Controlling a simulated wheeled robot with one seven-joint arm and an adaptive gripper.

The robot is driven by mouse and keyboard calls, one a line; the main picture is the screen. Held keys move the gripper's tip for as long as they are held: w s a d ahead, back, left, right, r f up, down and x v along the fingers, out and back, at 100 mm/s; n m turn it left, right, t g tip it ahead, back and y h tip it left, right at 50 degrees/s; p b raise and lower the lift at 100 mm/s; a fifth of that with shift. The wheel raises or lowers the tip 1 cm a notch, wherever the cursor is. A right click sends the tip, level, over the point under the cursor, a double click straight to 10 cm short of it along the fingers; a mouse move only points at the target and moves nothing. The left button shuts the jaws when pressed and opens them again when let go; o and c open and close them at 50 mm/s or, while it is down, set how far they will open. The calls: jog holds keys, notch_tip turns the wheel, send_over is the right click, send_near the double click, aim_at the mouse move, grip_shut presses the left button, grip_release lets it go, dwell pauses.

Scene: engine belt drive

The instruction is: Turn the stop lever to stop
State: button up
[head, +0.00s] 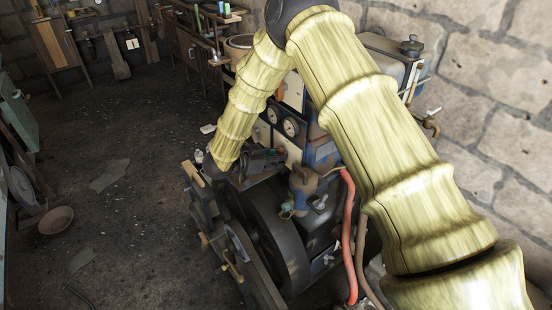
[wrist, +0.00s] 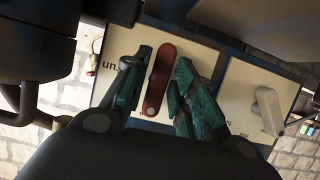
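The red lever (wrist: 159,80) sits on a cream plate (wrist: 178,45) in the wrist view, standing nearly upright in the picture and leaning slightly right at its top. The letters "un" show left of it; the rest of that label is hidden. My gripper (wrist: 164,58) has its two green fingers on either side of the lever. In the head view my arm reaches down to the engine, and the lever cannot be made out.
A second cream plate with a pale lever (wrist: 268,110) is right of my gripper in the wrist view. The head view shows the engine's dark flywheel (head: 272,240), gauges (head: 290,128) and a red hose (head: 348,235) close to my arm. Open floor (head: 120,130) lies left of the engine.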

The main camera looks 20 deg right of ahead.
jog(key=shift+o, duration=0.4)
jog(key=v, duration=1.2)
jog(key=shift+w, duration=0.1)
